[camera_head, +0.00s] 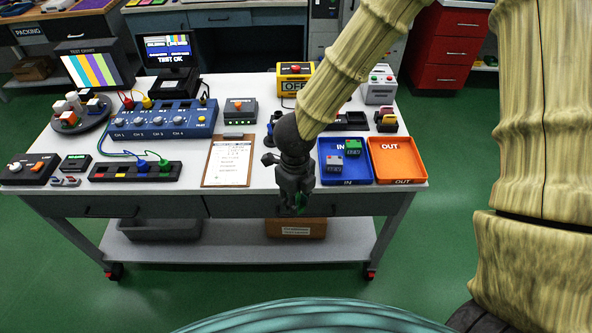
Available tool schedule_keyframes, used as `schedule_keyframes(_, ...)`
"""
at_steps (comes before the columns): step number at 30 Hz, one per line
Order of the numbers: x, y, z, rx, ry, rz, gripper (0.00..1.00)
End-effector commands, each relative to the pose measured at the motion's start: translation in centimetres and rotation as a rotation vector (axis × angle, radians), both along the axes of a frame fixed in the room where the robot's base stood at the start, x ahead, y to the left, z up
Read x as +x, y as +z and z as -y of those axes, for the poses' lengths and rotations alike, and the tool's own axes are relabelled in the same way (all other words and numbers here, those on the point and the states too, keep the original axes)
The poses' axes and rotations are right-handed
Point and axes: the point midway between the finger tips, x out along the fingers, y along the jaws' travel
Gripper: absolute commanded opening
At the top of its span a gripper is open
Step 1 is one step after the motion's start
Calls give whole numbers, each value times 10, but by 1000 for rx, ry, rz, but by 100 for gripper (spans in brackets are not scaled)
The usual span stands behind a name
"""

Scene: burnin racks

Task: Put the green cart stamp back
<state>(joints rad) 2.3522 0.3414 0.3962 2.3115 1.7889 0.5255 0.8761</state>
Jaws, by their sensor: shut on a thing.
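My gripper (292,206) hangs in front of the table's front edge, pointing down, left of the blue tray. Its fingers are shut on a small green thing, probably the green cart stamp (301,201), of which only a little shows between the dark fingers. The stamp's shape and tilt are hidden. A low black holder (350,121) lies behind the blue tray, partly hidden by my arm. Small dark pieces with yellow and red parts (386,121) stand to its right.
The blue IN tray (346,180) holds a grey and a green module. The empty orange OUT tray (397,161) is beside it. A clipboard (228,161) lies left of my gripper. A yellow box (294,78) and a white device (379,86) stand at the back.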

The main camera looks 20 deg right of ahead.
Motion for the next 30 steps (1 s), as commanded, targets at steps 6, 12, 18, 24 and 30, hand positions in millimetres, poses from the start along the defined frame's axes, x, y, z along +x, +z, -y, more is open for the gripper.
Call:
schedule_keyframes(6,41,0,14,0,-3,0,9)
schedule_keyframes(12,79,-4,27,1,-3,0,9)
schedule_keyframes(18,116,-8,39,0,-1,0,9)
schedule_keyframes(24,139,-12,47,0,0,-1,9)
schedule_keyframes(30,143,-17,48,0,2,-1,9)
